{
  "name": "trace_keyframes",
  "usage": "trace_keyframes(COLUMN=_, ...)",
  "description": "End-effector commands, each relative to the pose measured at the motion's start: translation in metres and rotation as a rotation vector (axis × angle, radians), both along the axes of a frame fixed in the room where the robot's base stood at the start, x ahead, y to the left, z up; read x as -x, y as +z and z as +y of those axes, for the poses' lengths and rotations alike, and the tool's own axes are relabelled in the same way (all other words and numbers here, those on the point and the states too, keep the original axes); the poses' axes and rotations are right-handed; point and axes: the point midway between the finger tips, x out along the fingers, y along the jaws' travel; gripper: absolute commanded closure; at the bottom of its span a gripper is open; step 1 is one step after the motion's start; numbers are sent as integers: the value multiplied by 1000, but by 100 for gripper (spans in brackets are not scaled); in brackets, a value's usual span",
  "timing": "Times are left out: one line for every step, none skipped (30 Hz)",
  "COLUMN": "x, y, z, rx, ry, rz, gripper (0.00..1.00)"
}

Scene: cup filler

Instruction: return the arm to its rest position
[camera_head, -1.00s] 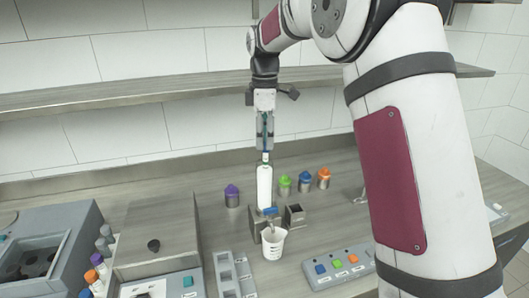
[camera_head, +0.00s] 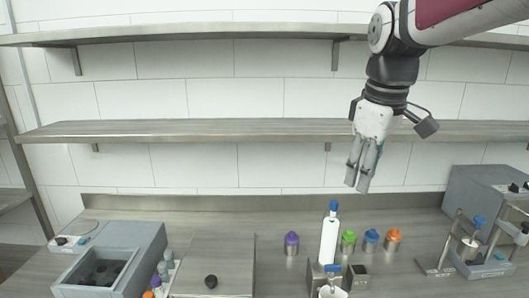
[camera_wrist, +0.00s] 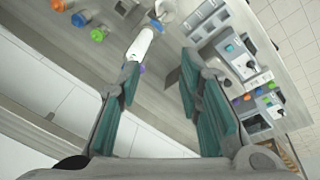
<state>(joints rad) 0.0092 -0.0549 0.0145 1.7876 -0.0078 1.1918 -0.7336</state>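My gripper (camera_head: 361,186) hangs in the air at the upper right of the head view, in front of the lower shelf and well above the counter. Its fingers point down. In the wrist view my gripper (camera_wrist: 158,110) shows its two green-padded fingers apart with nothing between them. A white bottle with a blue cap (camera_head: 329,238) stands upright on a small metal filler stand below and left of the gripper. The bottle (camera_wrist: 140,45) lies beyond the fingertips in the wrist view. A white cup (camera_head: 333,292) sits under the stand, cut by the frame's lower edge.
Purple (camera_head: 291,243), green (camera_head: 348,241), blue (camera_head: 370,240) and orange (camera_head: 393,239) capped jars stand along the counter's back. A grey machine (camera_head: 488,225) is at right. A lower shelf (camera_head: 230,130) runs behind my gripper. A grey box (camera_head: 110,262) is at left.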

Motion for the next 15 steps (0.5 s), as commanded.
trace_keyframes(x=20, y=3, z=0, rx=-12, ry=-52, rz=-26, gripper=67)
trace_keyframes(x=30, y=3, z=0, rx=-21, ry=-87, rz=-40, gripper=67)
trace_keyframes(x=44, y=2, z=0, rx=-34, ry=-135, rz=-57, gripper=67)
trace_keyframes(x=55, y=1, z=0, rx=-44, ry=-169, rz=-72, gripper=67)
trace_keyframes(x=65, y=-1, z=0, rx=-54, ry=-204, rz=-85, gripper=67)
trace_keyframes(x=78, y=-3, z=0, rx=-70, ry=-251, rz=-104, gripper=67)
trace_keyframes(x=88, y=-6, z=0, rx=-82, ry=-285, rz=-117, gripper=67)
trace_keyframes(x=99, y=-9, z=0, rx=-94, ry=-319, rz=-131, gripper=67)
trace_keyframes(x=112, y=-13, z=0, rx=-112, ry=-365, rz=-148, gripper=67)
trace_keyframes(x=121, y=-16, z=0, rx=-125, ry=-399, rz=-162, gripper=67)
trace_keyframes(x=131, y=-20, z=0, rx=-139, ry=-433, rz=-173, gripper=67)
trace_keyframes(x=142, y=-26, z=-1, rx=-156, ry=-474, rz=-189, gripper=67)
trace_keyframes(x=150, y=-31, z=-1, rx=-169, ry=-505, rz=-200, gripper=67)
trace_keyframes(x=158, y=-35, z=-1, rx=-182, ry=-533, rz=-210, gripper=67)
trace_keyframes(x=167, y=-41, z=-1, rx=-200, ry=-568, rz=-223, gripper=67)
